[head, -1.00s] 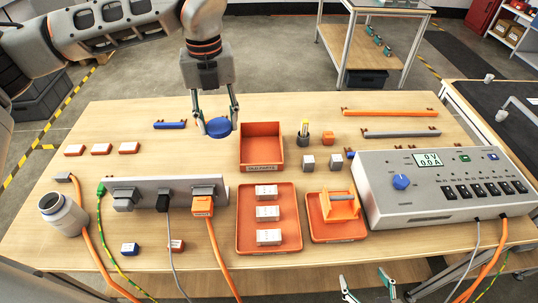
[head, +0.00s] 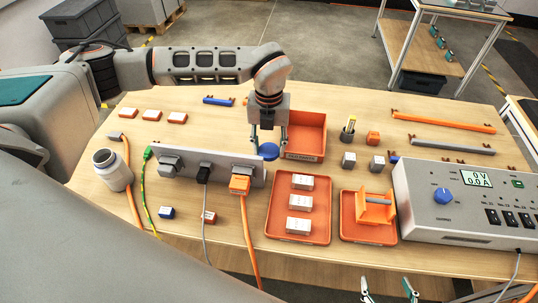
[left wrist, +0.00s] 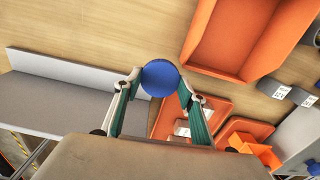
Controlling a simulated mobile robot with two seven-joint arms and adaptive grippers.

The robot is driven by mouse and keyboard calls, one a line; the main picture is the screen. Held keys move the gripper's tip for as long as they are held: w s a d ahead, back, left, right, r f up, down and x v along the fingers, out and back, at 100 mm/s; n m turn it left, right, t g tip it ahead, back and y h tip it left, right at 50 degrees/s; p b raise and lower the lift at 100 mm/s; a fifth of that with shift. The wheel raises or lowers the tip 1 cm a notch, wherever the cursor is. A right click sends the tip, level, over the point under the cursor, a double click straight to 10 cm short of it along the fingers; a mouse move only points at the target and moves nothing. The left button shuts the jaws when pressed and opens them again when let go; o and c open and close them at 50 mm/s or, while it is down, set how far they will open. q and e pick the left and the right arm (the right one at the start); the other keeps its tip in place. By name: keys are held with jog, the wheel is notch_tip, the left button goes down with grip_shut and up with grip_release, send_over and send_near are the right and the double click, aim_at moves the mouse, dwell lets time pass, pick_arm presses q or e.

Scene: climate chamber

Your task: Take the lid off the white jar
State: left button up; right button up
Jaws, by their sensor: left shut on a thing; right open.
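The white jar (head: 112,170) stands open at the left of the table, with its dark mouth showing. My left gripper (head: 268,148) is shut on a round blue lid (head: 269,151), well to the right of the jar and behind the grey power strip. The lid also shows between the fingers in the left wrist view (left wrist: 160,78). It appears held above the table, near the front left corner of the orange bin. My right gripper (head: 388,290) is open and empty at the bottom edge of the head view, in front of the table.
The grey power strip (head: 222,170) with plugs and cables lies between jar and lid. An orange bin (head: 308,135), an orange tray (head: 283,215) with white blocks and a power supply (head: 450,205) stand to the right. Bare tabletop (head: 190,128) lies behind the strip.

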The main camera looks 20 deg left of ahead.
aim_at(269, 150)
pick_arm(q)
jog(key=shift+f, duration=2.2)
jog(key=shift+f, duration=0.15)
jog(key=o, duration=1.2)
notch_tip(269, 150, up, 12)
jog(key=shift+f+b, duration=0.15)
jog(key=shift+b, duration=0.25)
jog(key=shift+r, duration=0.3)
